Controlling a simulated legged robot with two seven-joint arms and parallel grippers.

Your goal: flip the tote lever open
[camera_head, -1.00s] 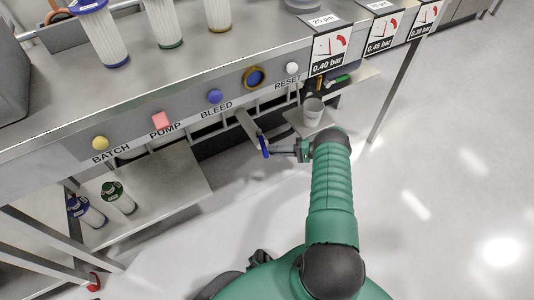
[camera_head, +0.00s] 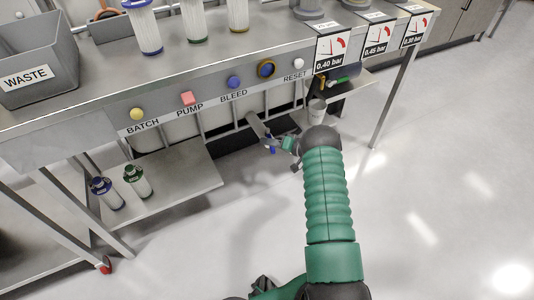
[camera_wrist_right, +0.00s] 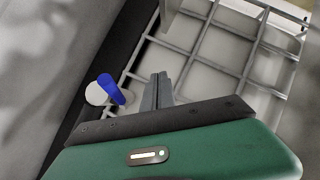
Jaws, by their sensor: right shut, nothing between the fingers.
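The tote (camera_head: 175,131) is a pale tank in a grey bar cage under the bench. Its cage also fills the upper right of the right wrist view (camera_wrist_right: 205,55). The blue lever (camera_wrist_right: 111,89) is at the tote's front, beside a round white part (camera_wrist_right: 96,94). In the head view the lever (camera_head: 272,149) is small and partly covered by my gripper. My right gripper (camera_wrist_right: 158,92) is shut and empty, its fingertips just right of the lever in the wrist view; I cannot tell if they touch it. In the head view the gripper (camera_head: 279,143) is at the lever. My left gripper is not in view.
The bench front (camera_head: 205,89) carries coloured buttons and overhangs the tote. A lower shelf (camera_head: 185,172) and two filter cartridges (camera_head: 138,182) are at the left. The floor (camera_head: 430,170) at the right is clear.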

